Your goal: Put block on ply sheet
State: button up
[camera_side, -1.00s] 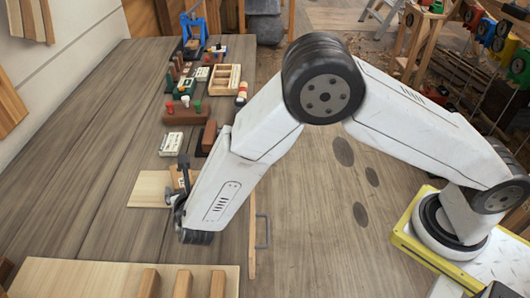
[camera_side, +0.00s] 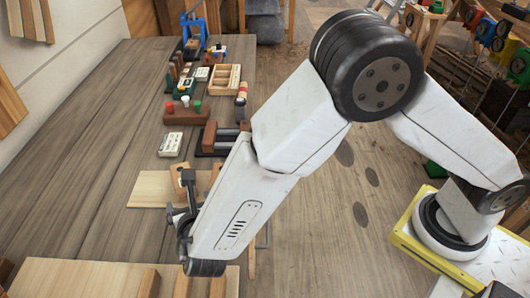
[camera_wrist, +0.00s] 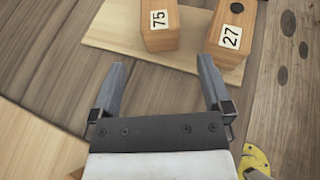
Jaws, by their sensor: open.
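The pale ply sheet (camera_side: 150,188) lies on the bench, and it shows in the wrist view (camera_wrist: 108,32). A wooden block marked 75 (camera_wrist: 161,38) stands on it; I take it for the left block in the side view (camera_side: 178,178). A block marked 27 (camera_wrist: 231,42), with a dark round spot on top, stands to its right at the sheet's right end. My gripper (camera_wrist: 162,62) is open and empty. It is apart from both blocks, on the near side of the sheet. In the side view, my gripper (camera_side: 184,205) partly hides the sheet.
A pale board with several upright wooden pieces (camera_side: 70,278) lies at the near edge. Beyond the sheet are a white labelled box (camera_side: 171,144), a dark clamp-like tool (camera_side: 218,138) and a brown peg rack (camera_side: 186,115). The bench to the left is clear.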

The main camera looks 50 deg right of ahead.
jog(key=shift+v, duration=1.85)
jog(key=shift+d, duration=0.2)
jog(key=shift+w+d+g, duration=0.1)
jog(key=shift+d+g, duration=0.2)
jog(key=shift+d, duration=0.05)
jog(key=d+m+g, duration=0.1)
jog(key=d+m, duration=0.1)
jog(key=d, duration=0.1)
jog(key=d+m+g+h, duration=0.1)
jog(key=d+m, duration=0.1)
jog(key=d, duration=0.1)
jog(key=d+m+g, duration=0.2)
jog(key=d, duration=0.1)
jog(key=shift+d+h, duration=0.25)
jog(key=shift+h, duration=0.15)
jog(key=s+d+r+m+g+y, duration=0.1)
jog(key=s+d+m+g+y, duration=0.1)
jog(key=s+d+m, duration=0.3)
jog(key=s+d+r+m+g+y, duration=0.2)
jog(key=s+d+m+g+y, duration=0.1)
jog(key=d+m, duration=1.1)
jog(key=s+m+y, duration=0.1)
jog(key=m+y, duration=0.1)
jog(key=m, duration=0.4)
jog(key=shift+s+r, duration=0.3)
jog(key=shift+s, duration=0.1)
jog(key=shift+d, duration=0.1)
